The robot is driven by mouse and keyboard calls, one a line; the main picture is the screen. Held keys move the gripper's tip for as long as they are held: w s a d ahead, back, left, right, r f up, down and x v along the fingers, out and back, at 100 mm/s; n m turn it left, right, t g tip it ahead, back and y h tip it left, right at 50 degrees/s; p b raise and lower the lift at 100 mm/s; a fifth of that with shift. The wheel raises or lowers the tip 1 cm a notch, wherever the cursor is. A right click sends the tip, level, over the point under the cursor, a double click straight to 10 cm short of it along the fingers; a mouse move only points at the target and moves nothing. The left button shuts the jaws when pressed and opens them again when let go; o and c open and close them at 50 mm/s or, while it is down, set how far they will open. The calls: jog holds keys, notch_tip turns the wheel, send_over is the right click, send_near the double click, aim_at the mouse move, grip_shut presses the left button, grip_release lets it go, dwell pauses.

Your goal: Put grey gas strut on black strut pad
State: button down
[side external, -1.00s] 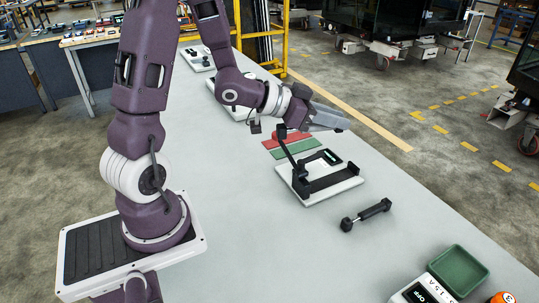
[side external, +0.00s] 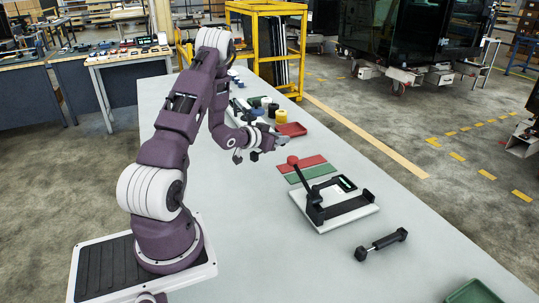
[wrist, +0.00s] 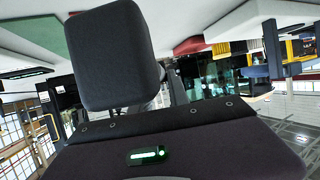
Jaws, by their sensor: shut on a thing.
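My gripper (side external: 268,144) is above the table, behind and left of the white fixture. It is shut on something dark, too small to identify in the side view. In the wrist view, a dark rounded block (wrist: 110,55) stands close in front of the hand. A strut-like part (side external: 381,244) with dark ends and a bright thin rod lies on the bare table at the right, apart from my gripper. I cannot tell for sure whether it is the grey gas strut. The black strut pad cannot be clearly told apart.
The white fixture (side external: 333,222) carries black rails, a small display and an upright lever with a red knob (side external: 293,160). Red (side external: 301,167) and green (side external: 310,174) mats lie behind it. A red tray (side external: 291,129) stands farther back, a green tray (side external: 476,293) front right.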

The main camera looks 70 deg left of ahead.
aim_at(279, 160)
notch_tip(279, 160, down, 5)
jog(key=shift+f, duration=0.1)
jog(key=shift+f, duration=0.2)
jog(key=c, duration=1.3)
grip_release()
jog(key=shift+o, duration=0.2)
jog(key=shift+r, duration=0.1)
